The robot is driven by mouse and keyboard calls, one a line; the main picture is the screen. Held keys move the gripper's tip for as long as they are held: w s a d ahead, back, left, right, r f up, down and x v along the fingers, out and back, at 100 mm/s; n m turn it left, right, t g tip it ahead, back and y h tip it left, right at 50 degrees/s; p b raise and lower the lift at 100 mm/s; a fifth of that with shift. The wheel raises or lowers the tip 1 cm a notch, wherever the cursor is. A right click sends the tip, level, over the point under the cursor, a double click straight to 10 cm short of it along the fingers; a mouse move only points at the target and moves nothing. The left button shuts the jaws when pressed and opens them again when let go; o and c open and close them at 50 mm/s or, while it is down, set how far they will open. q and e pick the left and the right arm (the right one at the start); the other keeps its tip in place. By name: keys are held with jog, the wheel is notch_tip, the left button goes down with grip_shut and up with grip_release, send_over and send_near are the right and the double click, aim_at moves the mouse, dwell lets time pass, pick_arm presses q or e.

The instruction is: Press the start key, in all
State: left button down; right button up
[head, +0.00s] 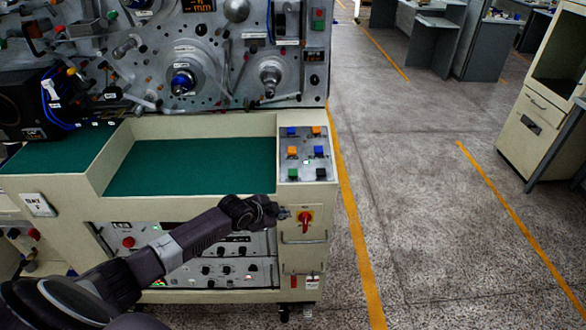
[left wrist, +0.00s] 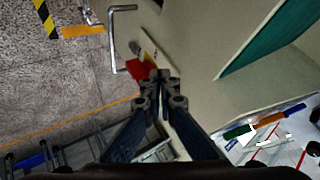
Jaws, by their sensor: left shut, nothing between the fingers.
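The key panel (head: 305,160) is a grey plate on the right end of the machine's desk. It carries blue and orange keys, a green key (head: 292,177) at its lower left and a dark key (head: 320,174) at its lower right. The labels are too small to read, so I cannot tell which is the start key. My left gripper (head: 284,213) is shut and empty, below the panel in front of the cabinet face. Its fingertips (left wrist: 160,78) are close to a red rotary switch (head: 305,217) on a yellow plate; I cannot tell whether they touch. My right gripper is out of view.
The red switch (left wrist: 138,68) also shows in the left wrist view, near a metal handle (left wrist: 117,40). A green recessed tray (head: 190,165) lies left of the panel. Spindles (head: 183,82) stand above. Open floor (head: 420,200) lies to the right, before a beige cabinet (head: 540,100).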

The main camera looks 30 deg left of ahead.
pick_arm(q)
jog(key=w+r+m+p, duration=0.1)
jog(key=w+r+m, duration=0.1)
jog(key=r, duration=0.9)
jog(key=w+r+m+t+h+p, duration=0.1)
jog(key=w+r+m, duration=0.1)
jog(key=r, duration=0.9)
jog(key=shift+w+d+r+m+t+h, duration=0.15)
jog(key=shift+w+r+m+t+h, duration=0.15)
jog(key=shift+w, duration=0.2)
jog(key=shift+f, duration=0.1)
jog(key=b, duration=0.7)
send_over(292, 175)
jog(key=f, duration=0.7)
jog(key=shift+s+d+f, duration=0.1)
jog(key=shift+s, duration=0.3)
jog(key=shift+w+f, duration=0.2)
jog(key=shift+f, duration=0.35)
jog(key=shift+w+f+b, duration=0.1)
jog(key=shift+f+b, duration=0.3)
jog(key=shift+b, duration=0.05)
